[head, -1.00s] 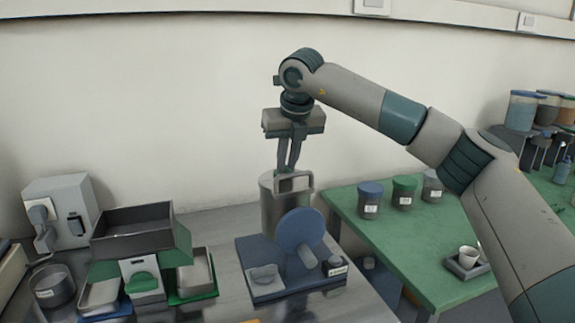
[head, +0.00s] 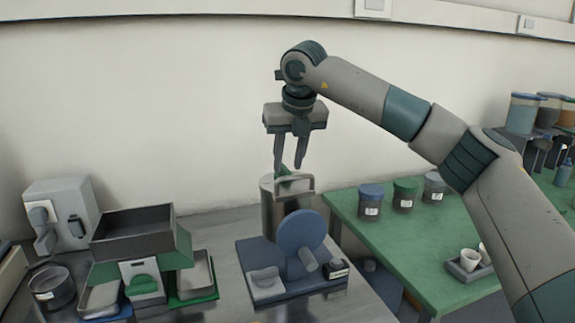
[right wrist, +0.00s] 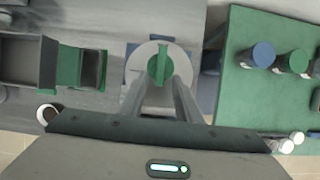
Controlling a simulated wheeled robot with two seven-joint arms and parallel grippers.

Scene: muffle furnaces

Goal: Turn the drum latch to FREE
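The metal drum (head: 270,212) stands upright behind a blue wheel (head: 301,230) with a grey handle, on a blue base (head: 262,252). A green latch bar (head: 283,170) sits on its top, partly hidden by a grey bracket (head: 296,187). The right wrist view shows the green latch (right wrist: 161,62) as a narrow bar across the round lid, running up and down the picture. My right gripper (head: 289,166) is open above the drum, pointing down. Its fingertips are spread to either side of the latch and seem just above it; contact cannot be told. Latch markings are unreadable. My left gripper is not in view.
A green and dark hopper unit (head: 132,222) with trays stands left of the drum. A green table (head: 405,238) at right holds lidded jars (head: 370,201) and a small tray with white cups (head: 469,260).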

